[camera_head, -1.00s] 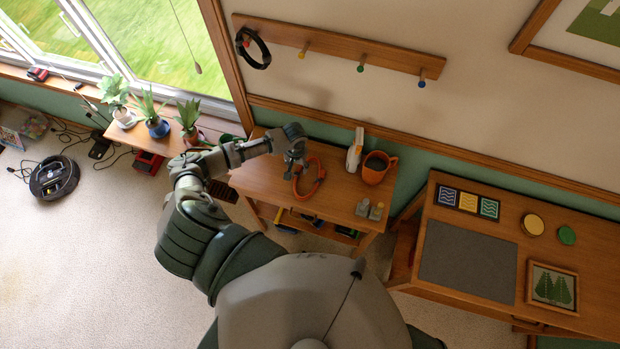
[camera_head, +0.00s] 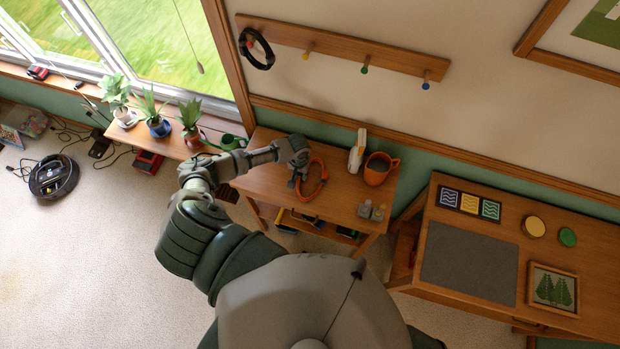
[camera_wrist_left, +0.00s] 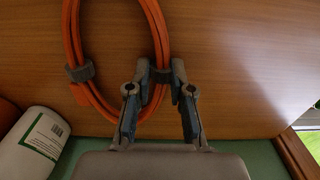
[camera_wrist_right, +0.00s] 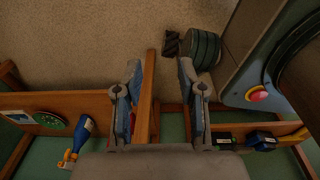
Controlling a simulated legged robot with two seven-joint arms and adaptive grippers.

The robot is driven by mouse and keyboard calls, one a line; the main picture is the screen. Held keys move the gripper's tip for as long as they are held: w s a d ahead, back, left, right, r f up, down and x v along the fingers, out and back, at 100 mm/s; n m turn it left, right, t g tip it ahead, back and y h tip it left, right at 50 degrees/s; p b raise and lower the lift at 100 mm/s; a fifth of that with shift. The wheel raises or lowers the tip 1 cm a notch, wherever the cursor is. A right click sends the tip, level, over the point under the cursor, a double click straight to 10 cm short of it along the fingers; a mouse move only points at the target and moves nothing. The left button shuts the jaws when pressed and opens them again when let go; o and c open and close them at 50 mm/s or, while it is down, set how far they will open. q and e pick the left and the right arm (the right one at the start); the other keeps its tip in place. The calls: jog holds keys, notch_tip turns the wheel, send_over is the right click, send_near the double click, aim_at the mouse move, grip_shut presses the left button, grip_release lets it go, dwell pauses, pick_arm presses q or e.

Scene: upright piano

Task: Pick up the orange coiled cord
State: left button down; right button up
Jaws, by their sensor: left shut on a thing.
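My left gripper (camera_head: 297,178) is at the loop's left side. In the left wrist view its fingertips (camera_wrist_left: 161,76) are shut on one side of the cord, at a grey band. My right gripper (camera_wrist_right: 161,65) shows only in its wrist view. Its fingers are apart, with a wooden edge between them in the picture and no object held.
An orange mug (camera_head: 377,169) and a white bottle (camera_head: 357,150) stand to the right of the cord. Small grey items (camera_head: 371,211) sit near the table's front edge. A peg rail (camera_head: 335,45) is above. A second table (camera_head: 570,275) stands at right.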

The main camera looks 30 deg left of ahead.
pick_arm(q)
jog(key=shift+s+a, duration=0.1)
jog(key=shift+a, duration=0.4)
jog(key=shift+r, duration=0.55)
jog(key=shift+s+d+r, duration=0.1)
jog(key=shift+s+r, duration=0.05)
jog(key=shift+r, duration=0.4)
jog(key=shift+s+d+r, duration=0.1)
jog(key=shift+r, duration=0.4)
jog(key=s+d, duration=0.2)
jog(key=s, duration=0.5)
jog(key=s+d+r, duration=0.1)
jog(key=s+d, duration=0.2)
jog(key=s, duration=0.4)
jog(key=shift+s+r, duration=0.25)
pick_arm(e)
jog(key=shift+a, duration=1.1)
jog(key=shift+d, duration=0.2)
